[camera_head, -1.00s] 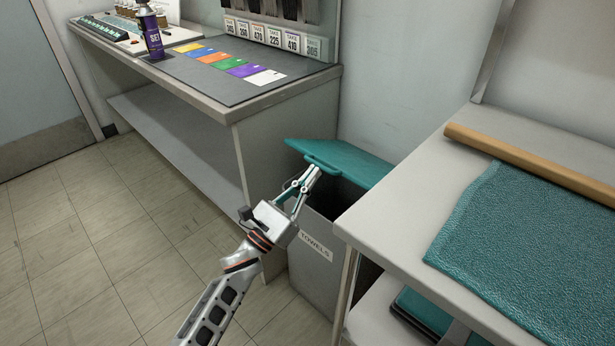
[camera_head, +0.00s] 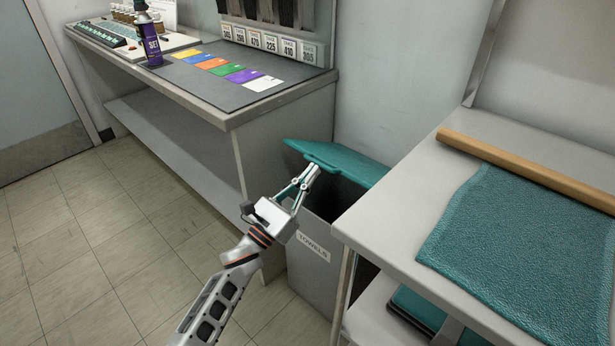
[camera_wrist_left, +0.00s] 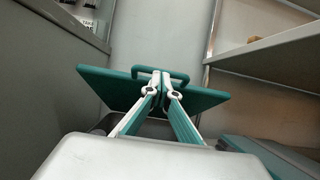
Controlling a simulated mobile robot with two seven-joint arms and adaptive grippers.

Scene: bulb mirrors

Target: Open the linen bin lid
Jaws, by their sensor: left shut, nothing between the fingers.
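The linen bin (camera_head: 318,262) is a grey box with a "TOWELS" label, standing on the floor between the two benches. Its teal lid (camera_head: 350,163) is tilted up, with a dark opening under its front edge. A teal handle (camera_wrist_left: 176,73) sticks out from the lid's edge in the left wrist view. My left gripper (camera_head: 312,168) is shut and empty, with its fingertips at the lid's front edge by the handle. In the left wrist view the fingertips (camera_wrist_left: 160,78) meet beside the handle and seem to touch the lid. My right gripper is not in view.
A bench (camera_head: 215,110) with coloured cards and a spray can (camera_head: 148,40) stands at the left. A bench (camera_head: 400,212) with a teal cloth (camera_head: 510,240) and a wooden roller (camera_head: 520,170) stands close at the right. The tiled floor (camera_head: 110,240) is clear.

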